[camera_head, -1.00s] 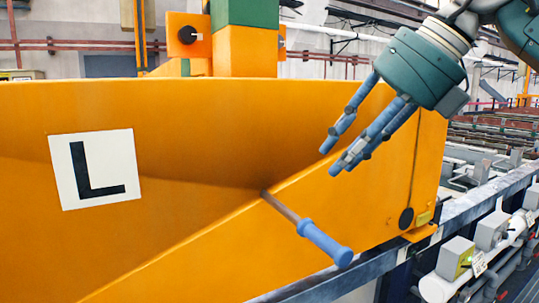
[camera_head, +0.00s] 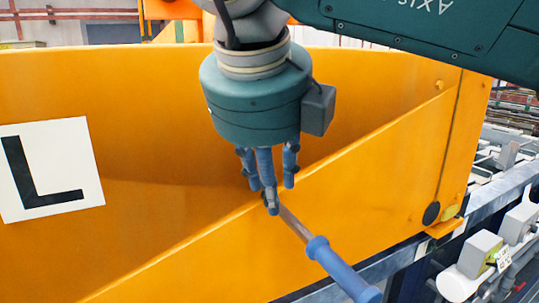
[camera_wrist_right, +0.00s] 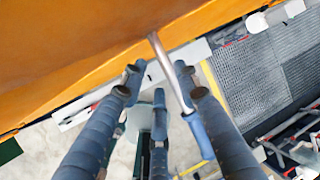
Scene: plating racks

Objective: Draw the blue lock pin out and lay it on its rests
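The blue lock pin (camera_head: 340,270) sticks out of the sloped edge of the orange panel, its bare metal shaft going into the panel and its blue handle pointing down and right. My right gripper (camera_head: 269,190) points down above the shaft, close to where it enters the panel, and partly overlaps it in the head view. In the right wrist view the gripper's fingers (camera_wrist_right: 163,82) are spread, and the pin (camera_wrist_right: 201,135) runs between the middle and right fingers. I cannot tell whether they touch it. My left gripper is not in view. I cannot make out the pin's rests.
The large orange panel (camera_head: 160,215) fills the scene and carries a white plate with a black L (camera_head: 50,205). A blue-grey rail (camera_head: 480,215) and pale pipework with grey boxes (camera_head: 478,250) lie at the right. A grey grating (camera_wrist_right: 250,75) shows below.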

